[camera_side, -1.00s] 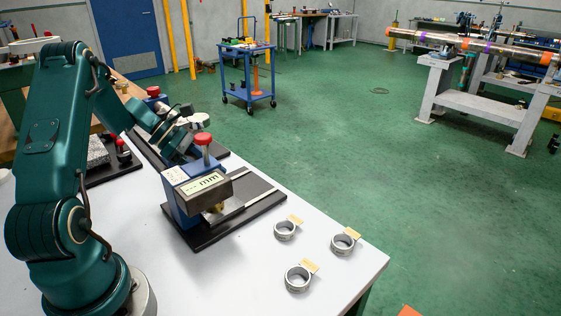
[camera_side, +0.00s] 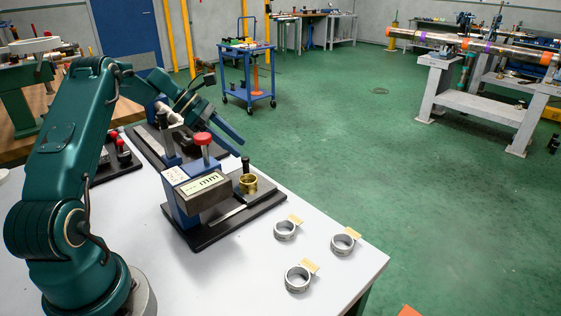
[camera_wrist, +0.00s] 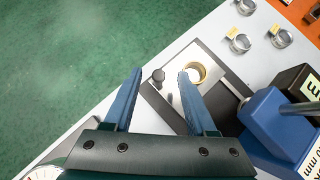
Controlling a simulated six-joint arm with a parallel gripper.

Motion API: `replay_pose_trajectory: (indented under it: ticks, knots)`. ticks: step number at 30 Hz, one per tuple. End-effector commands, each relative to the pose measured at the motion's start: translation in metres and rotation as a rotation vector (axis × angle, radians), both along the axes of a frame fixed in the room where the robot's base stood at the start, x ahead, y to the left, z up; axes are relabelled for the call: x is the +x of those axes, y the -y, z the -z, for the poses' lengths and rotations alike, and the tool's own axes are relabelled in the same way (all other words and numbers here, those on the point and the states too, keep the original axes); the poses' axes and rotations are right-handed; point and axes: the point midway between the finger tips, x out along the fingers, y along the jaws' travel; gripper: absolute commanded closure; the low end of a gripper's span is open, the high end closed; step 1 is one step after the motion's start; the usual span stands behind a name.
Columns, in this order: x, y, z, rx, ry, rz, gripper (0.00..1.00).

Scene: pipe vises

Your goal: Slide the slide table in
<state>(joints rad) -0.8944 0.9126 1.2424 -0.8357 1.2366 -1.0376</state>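The slide table (camera_side: 262,190) is a plate on the dark base of the blue measuring stand (camera_side: 183,200). It carries a brass ring (camera_side: 248,183) and a black knob (camera_side: 245,164), and sits out beyond the display head. My gripper (camera_wrist: 160,73) is open and empty. The knob appears between its fingertips there; contact cannot be told. In the side view my gripper (camera_side: 238,135) is above and behind the knob.
Several plain metal rings with tags, such as this one (camera_side: 298,278), lie on the bench's front right. Another dark base (camera_side: 143,148) lies behind. The bench edge is close beyond the slide table.

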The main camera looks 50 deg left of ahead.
Motion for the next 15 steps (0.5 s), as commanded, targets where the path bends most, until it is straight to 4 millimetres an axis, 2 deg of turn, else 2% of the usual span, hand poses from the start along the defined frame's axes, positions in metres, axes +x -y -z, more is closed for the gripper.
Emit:
replay_pose_trajectory:
  ticks: [4,15]
  knots:
    - [0.012,0.020,-0.022,0.042,0.036,0.059,0.43]
    - [0.017,0.071,-0.069,0.152,0.091,0.203,0.43]
